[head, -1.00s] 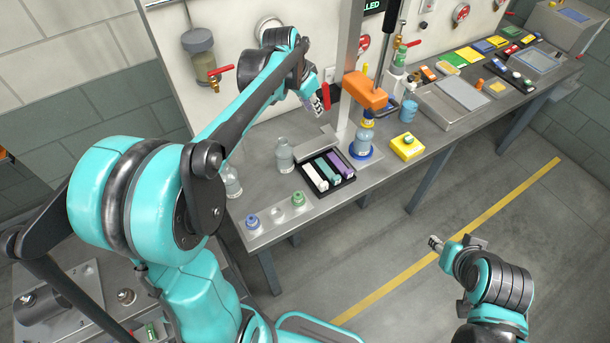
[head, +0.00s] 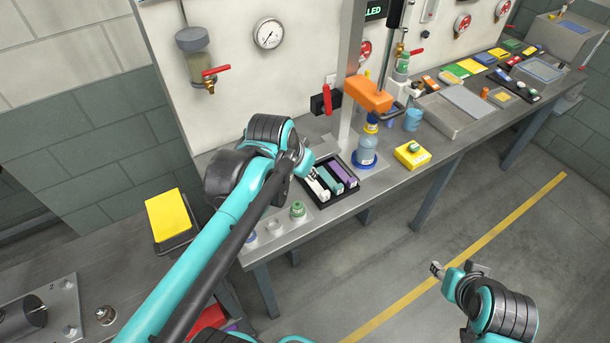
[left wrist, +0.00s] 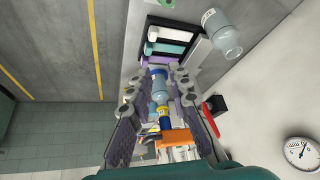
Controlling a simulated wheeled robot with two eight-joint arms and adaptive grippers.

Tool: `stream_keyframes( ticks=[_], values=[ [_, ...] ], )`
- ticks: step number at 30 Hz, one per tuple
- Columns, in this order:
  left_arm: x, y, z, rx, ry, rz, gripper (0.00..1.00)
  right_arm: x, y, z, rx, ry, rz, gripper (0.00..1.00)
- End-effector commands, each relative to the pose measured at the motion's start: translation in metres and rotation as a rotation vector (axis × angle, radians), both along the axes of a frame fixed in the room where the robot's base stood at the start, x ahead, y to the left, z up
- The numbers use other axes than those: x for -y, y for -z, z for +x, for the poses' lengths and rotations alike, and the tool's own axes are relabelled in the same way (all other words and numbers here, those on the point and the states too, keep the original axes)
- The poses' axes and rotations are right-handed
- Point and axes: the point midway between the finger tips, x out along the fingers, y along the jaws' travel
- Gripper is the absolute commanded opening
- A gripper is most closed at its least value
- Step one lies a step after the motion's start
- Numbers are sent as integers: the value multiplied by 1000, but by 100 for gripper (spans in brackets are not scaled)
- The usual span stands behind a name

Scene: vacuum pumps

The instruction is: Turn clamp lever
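A red lever (head: 327,99) stands roughly upright on a black block (head: 318,105) beside the metal post at the back of the bench. The lever also shows in the left wrist view (left wrist: 210,121), right of my fingers. My left gripper (head: 320,188) is low over the tray of coloured bars, apart from the lever. In the left wrist view its fingers (left wrist: 157,88) are spread with nothing held. My right gripper (head: 435,268) is over the floor, away from the bench; its fingers are too small to judge.
The black tray (head: 322,207) holds white, teal and purple bars. A yellow box (head: 411,155) and blue cup (head: 412,116) stand to the right. A red-handled valve (head: 212,72) and gauge (head: 269,33) are on the back panel. The left wrist view shows a clear bottle (left wrist: 224,36).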

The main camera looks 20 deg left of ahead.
Motion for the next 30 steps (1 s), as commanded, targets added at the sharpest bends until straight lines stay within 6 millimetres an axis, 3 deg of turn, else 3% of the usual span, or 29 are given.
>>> stream_keyframes(
  ticks=[8,9,11,13,16,20,24,30],
  values=[
    [0,1,-1,1,-3,-1,19,0,0,0,0,0,0,40],
    [0,1,-1,1,-3,-1,16,0,0,0,0,0,0,40],
    [0,1,0,4,-9,-3,0,0,1,0,0,0,0,40],
    [-3,5,6,22,-46,-14,0,0,3,0,0,0,0,40],
    [-14,16,29,98,-185,-65,0,0,11,0,0,0,0,40],
    [-37,33,75,288,-476,-224,0,0,26,0,0,0,0,40],
    [-60,41,117,530,-763,-507,0,0,42,0,0,0,0,40],
    [-77,38,147,801,-988,-1041,0,0,64,0,0,0,0,40]
  ],
)
